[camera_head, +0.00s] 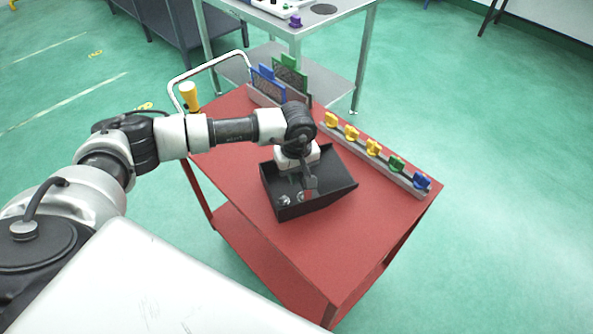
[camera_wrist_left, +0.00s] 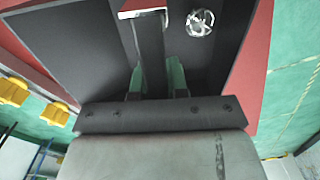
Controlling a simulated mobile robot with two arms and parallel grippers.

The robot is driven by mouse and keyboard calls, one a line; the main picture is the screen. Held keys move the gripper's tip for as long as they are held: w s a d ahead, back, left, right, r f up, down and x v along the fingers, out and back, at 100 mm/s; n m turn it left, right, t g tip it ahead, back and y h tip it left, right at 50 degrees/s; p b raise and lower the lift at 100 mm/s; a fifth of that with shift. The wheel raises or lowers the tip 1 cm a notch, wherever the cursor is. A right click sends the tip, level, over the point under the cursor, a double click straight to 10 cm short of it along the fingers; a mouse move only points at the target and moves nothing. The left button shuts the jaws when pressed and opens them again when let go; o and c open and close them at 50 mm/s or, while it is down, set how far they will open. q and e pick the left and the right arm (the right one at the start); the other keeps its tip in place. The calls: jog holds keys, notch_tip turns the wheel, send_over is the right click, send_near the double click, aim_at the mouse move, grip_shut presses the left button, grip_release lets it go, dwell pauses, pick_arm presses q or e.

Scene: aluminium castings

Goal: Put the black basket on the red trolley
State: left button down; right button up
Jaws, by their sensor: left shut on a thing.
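The black basket (camera_head: 320,199) is over the middle of the red trolley (camera_head: 297,250), with a few shiny metal castings inside. I cannot tell for sure whether its underside touches the trolley top. My left gripper (camera_head: 307,182) reaches down into the basket from above. In the left wrist view, its green-tipped fingers (camera_wrist_left: 158,78) are shut on the upright black handle (camera_wrist_left: 150,45) of the basket, and one casting (camera_wrist_left: 200,22) lies beside it. My right gripper is not in view.
A rail with several yellow, green and blue clips (camera_head: 373,148) runs along the trolley's right edge. Blue and green mesh racks (camera_head: 284,80) stand at its far end, near the white push handle (camera_head: 208,66). A grey table (camera_head: 340,20) stands behind. The trolley's near part is clear.

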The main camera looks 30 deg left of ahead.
pick_arm(q)
jog(key=c, duration=1.1)
grip_release()
jog(key=shift+f, duration=0.1)
jog(key=shift+r, duration=0.55)
notch_tip(320, 180, up, 11)
jog(key=b, duration=0.2)
jog(key=shift+r+b, duration=0.1)
jog(key=shift+b, duration=0.2)
